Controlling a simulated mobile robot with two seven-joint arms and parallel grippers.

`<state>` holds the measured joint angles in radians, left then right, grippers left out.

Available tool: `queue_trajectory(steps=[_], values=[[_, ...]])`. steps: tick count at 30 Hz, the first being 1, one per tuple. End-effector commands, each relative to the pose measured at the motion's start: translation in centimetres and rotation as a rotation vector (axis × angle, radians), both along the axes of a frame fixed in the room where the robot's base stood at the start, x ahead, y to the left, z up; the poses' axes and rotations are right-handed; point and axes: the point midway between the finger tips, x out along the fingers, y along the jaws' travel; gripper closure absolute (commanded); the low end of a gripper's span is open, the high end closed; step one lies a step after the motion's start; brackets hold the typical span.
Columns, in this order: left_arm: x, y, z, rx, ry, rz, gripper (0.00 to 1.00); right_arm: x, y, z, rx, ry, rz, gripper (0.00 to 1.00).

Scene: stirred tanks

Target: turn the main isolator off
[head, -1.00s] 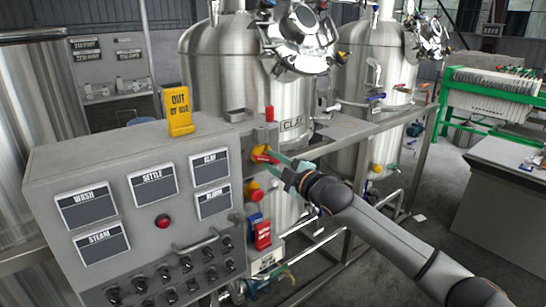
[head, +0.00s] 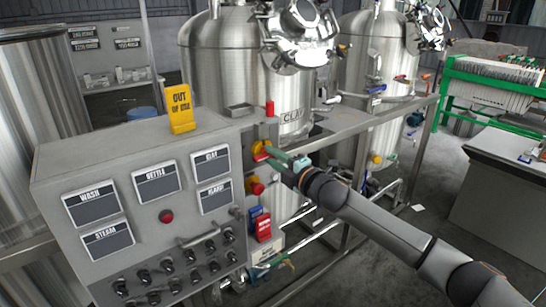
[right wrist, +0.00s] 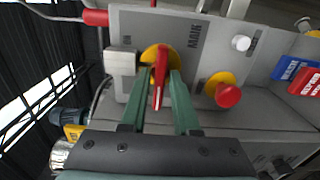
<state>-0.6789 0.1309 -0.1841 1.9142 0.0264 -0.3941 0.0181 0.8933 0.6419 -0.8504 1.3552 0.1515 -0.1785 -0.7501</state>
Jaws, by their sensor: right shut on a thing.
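The main isolator is a red handle (right wrist: 160,78) on a yellow disc (right wrist: 150,55), mounted on a grey plate marked MAIN. In the head view its yellow disc (head: 258,147) shows at the right end of the grey control panel. My right gripper (head: 268,153) reaches it from the right. In the right wrist view its two green fingers (right wrist: 160,88) lie on either side of the red handle, shut on it. The fingers partly cover the disc. My left gripper is not in view.
A red mushroom button (right wrist: 228,95) on a yellow base sits beside the isolator. Blue and red tags (head: 263,227) hang below. A yellow OUT OF USE sign (head: 180,110) stands on the grey panel (head: 110,150). Steel tanks (head: 225,75) stand behind, with a rail.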

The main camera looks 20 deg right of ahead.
Motion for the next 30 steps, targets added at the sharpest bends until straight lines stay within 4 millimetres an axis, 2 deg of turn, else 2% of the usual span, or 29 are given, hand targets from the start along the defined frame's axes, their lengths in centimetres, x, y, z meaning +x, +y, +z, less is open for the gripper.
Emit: queue_trajectory(steps=[7,8,12,23,30], values=[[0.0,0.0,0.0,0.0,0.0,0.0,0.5,0.0,0.0,-0.1,-0.003,0.002,0.0,1.0],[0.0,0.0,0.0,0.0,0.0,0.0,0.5,0.0,0.0,-0.1,-0.003,0.002,0.0,0.67],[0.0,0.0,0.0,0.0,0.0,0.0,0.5,0.0,0.0,-0.1,-0.002,0.002,0.0,0.54],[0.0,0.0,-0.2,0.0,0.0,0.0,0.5,-0.5,-0.3,-0.1,0.0,0.001,-0.001,0.54],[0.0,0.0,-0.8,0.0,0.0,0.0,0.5,-3.4,-1.3,-0.3,-0.002,0.002,0.0,0.54]])
